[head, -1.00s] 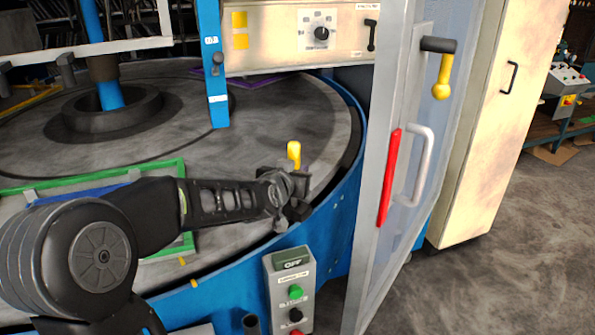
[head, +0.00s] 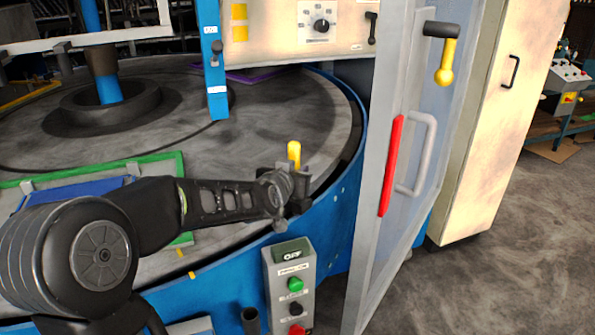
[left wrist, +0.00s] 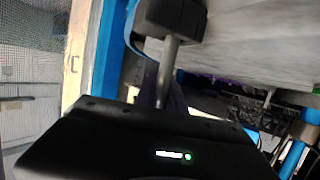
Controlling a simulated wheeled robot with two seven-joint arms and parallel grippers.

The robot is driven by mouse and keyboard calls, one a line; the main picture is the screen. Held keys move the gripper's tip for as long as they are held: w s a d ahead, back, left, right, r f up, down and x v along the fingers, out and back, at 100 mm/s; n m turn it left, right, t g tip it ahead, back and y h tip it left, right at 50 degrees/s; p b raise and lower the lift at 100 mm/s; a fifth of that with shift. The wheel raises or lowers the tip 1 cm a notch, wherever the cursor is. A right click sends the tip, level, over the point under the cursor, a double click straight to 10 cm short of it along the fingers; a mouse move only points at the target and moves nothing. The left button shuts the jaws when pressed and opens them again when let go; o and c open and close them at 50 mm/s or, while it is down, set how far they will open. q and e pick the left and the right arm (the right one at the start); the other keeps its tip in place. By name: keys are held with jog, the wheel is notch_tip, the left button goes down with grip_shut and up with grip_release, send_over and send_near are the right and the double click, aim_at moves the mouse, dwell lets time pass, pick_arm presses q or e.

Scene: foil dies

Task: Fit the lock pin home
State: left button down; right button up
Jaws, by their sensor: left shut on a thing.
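My left gripper (head: 292,190) is above the right front edge of the round grey table. It is shut on the yellow lock pin (head: 294,154), whose yellow end stands up out of the jaws. The pin's lower end is hidden by the gripper in the head view. The left wrist view shows a dark block (left wrist: 175,18) and a grey rod (left wrist: 167,72) beyond the black gripper body; I cannot tell whether the rod belongs to the pin. My right gripper is not in view.
The round table (head: 270,115) has a blue rim wall (head: 335,215). A green-edged frame (head: 165,160) lies on it. A control box (head: 292,290) stands in front. A glazed door (head: 385,250) with red and grey handles stands close on the right. A blue post (head: 212,75) rises behind.

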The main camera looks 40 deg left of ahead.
pick_arm(q)
jog(key=shift+f+b, duration=1.35)
jog(key=shift+f, duration=0.15)
jog(key=c, duration=1.3)
grip_release()
jog(key=shift+c, duration=0.2)
jog(key=v, duration=0.7)
jog(key=shift+s, duration=0.35)
jog(key=shift+d+r, duration=0.1)
jog(key=shift+d, duration=0.05)
